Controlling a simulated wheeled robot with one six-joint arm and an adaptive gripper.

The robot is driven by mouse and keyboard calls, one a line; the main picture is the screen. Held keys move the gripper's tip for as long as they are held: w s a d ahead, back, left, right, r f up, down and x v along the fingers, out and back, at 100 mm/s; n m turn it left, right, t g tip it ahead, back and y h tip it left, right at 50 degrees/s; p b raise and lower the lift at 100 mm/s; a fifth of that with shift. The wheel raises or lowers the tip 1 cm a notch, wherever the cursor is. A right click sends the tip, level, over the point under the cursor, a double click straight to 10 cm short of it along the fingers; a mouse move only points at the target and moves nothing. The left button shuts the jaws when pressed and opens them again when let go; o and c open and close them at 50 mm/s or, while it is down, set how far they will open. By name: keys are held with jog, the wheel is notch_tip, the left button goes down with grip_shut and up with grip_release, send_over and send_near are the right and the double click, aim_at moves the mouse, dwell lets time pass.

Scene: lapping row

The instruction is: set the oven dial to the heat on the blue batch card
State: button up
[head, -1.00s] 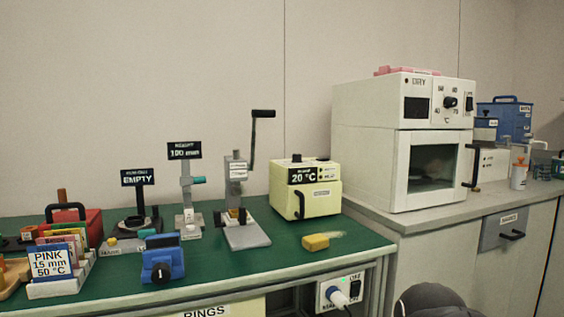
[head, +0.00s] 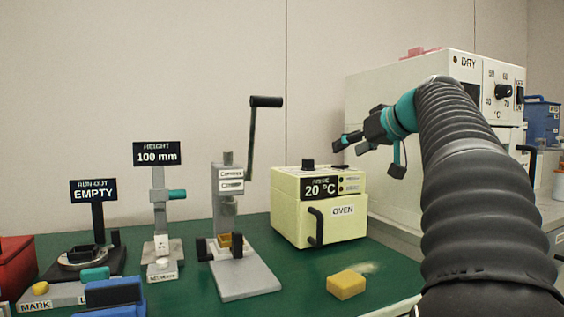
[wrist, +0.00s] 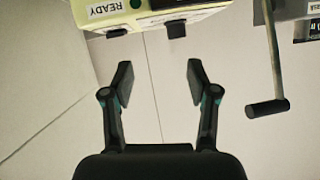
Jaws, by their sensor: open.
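The oven (head: 290,209) is a pale yellow box labelled OVEN on the green bench, with its door shut and a display (head: 320,188) reading 20 °C. A black knob (head: 308,164) stands on its top; its setting is not readable. My gripper (head: 362,149) is open and empty, above and right of the knob in the head view, apart from it. In the wrist view my open fingers (wrist: 158,82) point toward the oven's edge (wrist: 150,17), with an upside-down READY label and a black knob-like part (wrist: 176,29). The blue batch card is not in view.
A lever press (head: 240,250) stands left of the oven; its raised handle (wrist: 268,107) shows in the wrist view. A yellow block (head: 346,285) lies in front. A white DRY cabinet (head: 400,95) with a 40–70 °C dial (head: 503,91) stands right, partly behind my arm.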

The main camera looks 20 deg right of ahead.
aim_at(307, 161)
jog(key=w+a+f, duration=0.1)
jog(key=w, duration=0.3)
jog(key=w+a+f+n, duration=0.1)
jog(key=w+a+f, duration=0.1)
jog(key=w, duration=0.2)
jog(key=w+a+f+n+y, duration=0.1)
jog(key=w+a, duration=0.1)
jog(key=w, duration=0.2)
jog(key=shift+w+f, duration=0.15)
jog(key=shift+w, duration=0.15)
grip_shut()
jog(key=shift+a, duration=0.25)
jog(key=shift+d, duration=0.25)
